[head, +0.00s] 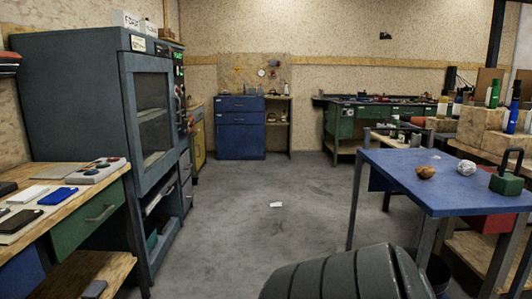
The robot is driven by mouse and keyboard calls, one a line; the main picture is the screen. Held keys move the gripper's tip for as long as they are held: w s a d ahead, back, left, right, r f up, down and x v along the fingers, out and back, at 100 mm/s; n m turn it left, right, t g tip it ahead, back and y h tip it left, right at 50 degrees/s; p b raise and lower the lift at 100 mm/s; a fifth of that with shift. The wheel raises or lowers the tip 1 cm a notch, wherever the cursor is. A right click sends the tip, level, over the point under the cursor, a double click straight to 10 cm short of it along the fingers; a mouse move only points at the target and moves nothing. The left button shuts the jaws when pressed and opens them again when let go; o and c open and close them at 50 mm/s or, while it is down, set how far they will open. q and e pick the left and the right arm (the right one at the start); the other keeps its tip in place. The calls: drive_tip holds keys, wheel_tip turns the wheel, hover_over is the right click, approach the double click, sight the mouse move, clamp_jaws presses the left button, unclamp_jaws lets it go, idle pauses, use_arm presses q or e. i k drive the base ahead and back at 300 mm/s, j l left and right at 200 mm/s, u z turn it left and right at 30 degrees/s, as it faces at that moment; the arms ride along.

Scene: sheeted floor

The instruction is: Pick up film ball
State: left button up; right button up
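A whitish crumpled ball (466,167), which looks like the film ball, lies on the blue table (400,164) at the right in the head view. A brown crumpled ball (425,172) lies to its left on the same table. Neither of my grippers is in view, and nothing touches the whitish ball.
A green block-shaped object (507,183) with a dark handle stands right of the ball. Bottles (492,94) stand on wooden boxes behind. A wooden workbench (70,200) and tall grey cabinet (75,105) line the left. The middle floor is open, with a small white piece (276,205).

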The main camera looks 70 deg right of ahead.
sight(466, 167)
drive_tip(key=z, duration=3.6)
drive_tip(key=i+j+u, duration=0.1)
drive_tip(key=u, duration=1.3)
drive_tip(key=i+l+u, duration=0.15)
drive_tip(key=u, duration=0.3)
drive_tip(key=i+l+u, duration=0.1)
drive_tip(key=u, duration=0.3)
drive_tip(key=l+u, duration=0.25)
drive_tip(key=u, duration=0.2)
drive_tip(key=l+z, duration=0.9)
drive_tip(key=z, duration=0.15)
drive_tip(key=l+z, duration=0.45)
drive_tip(key=l, duration=0.7)
